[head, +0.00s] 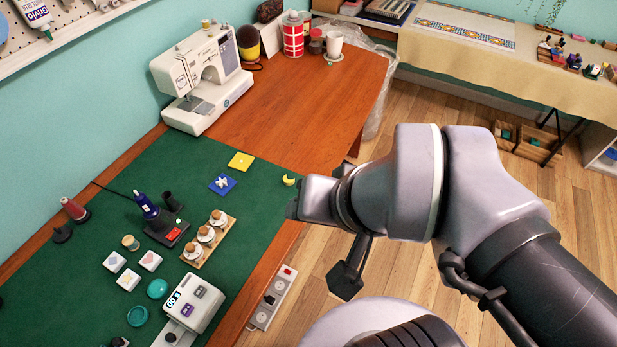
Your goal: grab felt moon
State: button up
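A small yellow crescent, the felt moon (289,180), lies on the green mat (262,196) near its right edge. My gripper (293,207) reaches in from the right, its tip just below the moon in the picture. I cannot tell how high my gripper is above the mat. The fingers are seen almost end-on and partly hidden by the gripper body, so their opening is not clear.
A yellow square (241,161) and a blue square with a white shape (222,184) lie left of the moon. A wooden holder with several round pieces (206,239) and a white sewing machine (202,77) stand further left.

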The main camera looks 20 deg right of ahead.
aim_at(287, 183)
jog(key=i+l+u, duration=0.55)
jog(key=l+u, duration=0.25)
jog(key=l, duration=0.25)
jog(key=i+l+u, duration=0.25)
jog(key=l, duration=0.2)
jog(key=l+u, duration=0.25)
jog(key=l, duration=0.15)
jog(key=l+u, duration=0.3)
jog(key=l, duration=0.2)
